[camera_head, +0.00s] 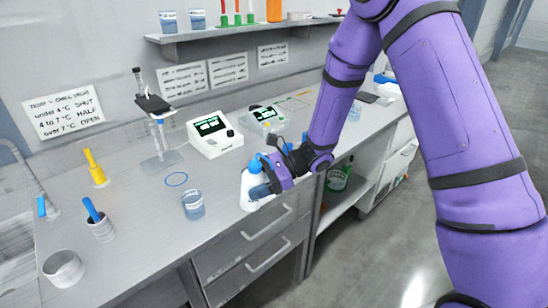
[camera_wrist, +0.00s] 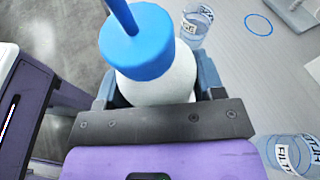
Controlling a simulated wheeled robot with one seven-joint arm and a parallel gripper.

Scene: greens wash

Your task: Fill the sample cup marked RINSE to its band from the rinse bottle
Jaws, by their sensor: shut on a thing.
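My gripper (camera_head: 262,180) is shut around a white bottle (camera_head: 250,190) with a blue cap, near the counter's front edge. In the wrist view the bottle's blue cap (camera_wrist: 137,45) and blue spout face the camera, with the white body (camera_wrist: 160,85) between the jaws. I cannot tell whether its base touches the counter. A clear cup (camera_head: 193,205) with bluish contents stands left of the bottle; it also shows in the wrist view (camera_wrist: 190,30). Another clear cup (camera_wrist: 288,155) is at lower right there. Its visible letters look like FILT. I cannot read RINSE on any cup.
A blue ring (camera_head: 176,179) lies on the counter (camera_head: 140,235) behind the cup. A stand (camera_head: 160,140), a meter (camera_head: 214,133), a yellow-handled item (camera_head: 95,167), a blue-handled one (camera_head: 98,222) and a grey pot (camera_head: 63,268) stand around. A shelf (camera_head: 240,31) runs above.

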